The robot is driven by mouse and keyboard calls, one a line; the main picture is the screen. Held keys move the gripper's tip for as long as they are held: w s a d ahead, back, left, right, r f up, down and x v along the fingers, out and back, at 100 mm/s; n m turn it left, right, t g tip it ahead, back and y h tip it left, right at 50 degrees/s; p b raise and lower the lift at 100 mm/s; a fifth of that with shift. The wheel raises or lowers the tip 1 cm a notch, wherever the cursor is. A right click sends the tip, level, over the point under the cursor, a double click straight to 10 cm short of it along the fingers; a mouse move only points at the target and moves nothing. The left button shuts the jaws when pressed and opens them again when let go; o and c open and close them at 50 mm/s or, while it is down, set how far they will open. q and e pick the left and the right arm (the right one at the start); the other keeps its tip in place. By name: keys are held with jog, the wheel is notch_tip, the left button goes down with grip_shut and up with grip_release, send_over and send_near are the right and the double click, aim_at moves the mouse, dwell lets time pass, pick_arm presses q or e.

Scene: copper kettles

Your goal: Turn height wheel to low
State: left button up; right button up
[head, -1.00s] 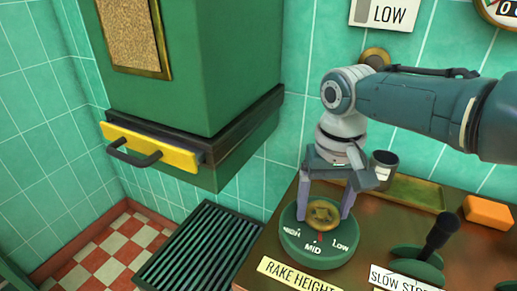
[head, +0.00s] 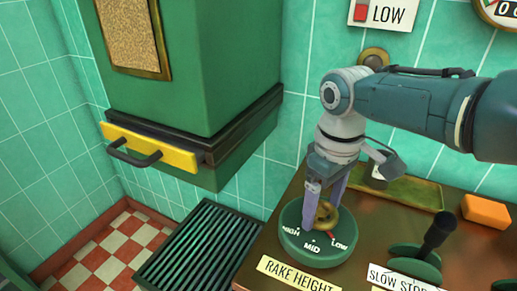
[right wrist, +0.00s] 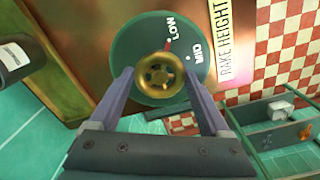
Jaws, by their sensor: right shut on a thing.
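The height wheel is a brass knob (head: 327,215) on a round green dial (head: 312,252) marked HIGH, MID and LOW. My right gripper (head: 322,212) comes down from above, shut on the brass knob with one finger on each side. The right wrist view shows the knob (right wrist: 160,78) between the fingers of the gripper (right wrist: 161,82). The red pointer (right wrist: 168,44) is at the LOW mark on the dial (right wrist: 133,52). A wall sign (head: 381,14) reads LOW and shows a red patch. My left gripper is not in view.
A black-knobbed lever (head: 438,235) stands right of the dial. An orange block (head: 487,211) and a brass tray (head: 410,191) lie behind it. A dark cup (right wrist: 18,57) shows in the right wrist view. A green hood with a yellow-backed handle (head: 150,147) hangs left.

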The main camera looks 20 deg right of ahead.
aim_at(321, 212)
dwell(0.4)
jog(key=o, duration=1.2)
notch_tip(321, 212, up, 10)
jog(key=p, duration=0.4)
jog(key=shift+a, duration=0.1)
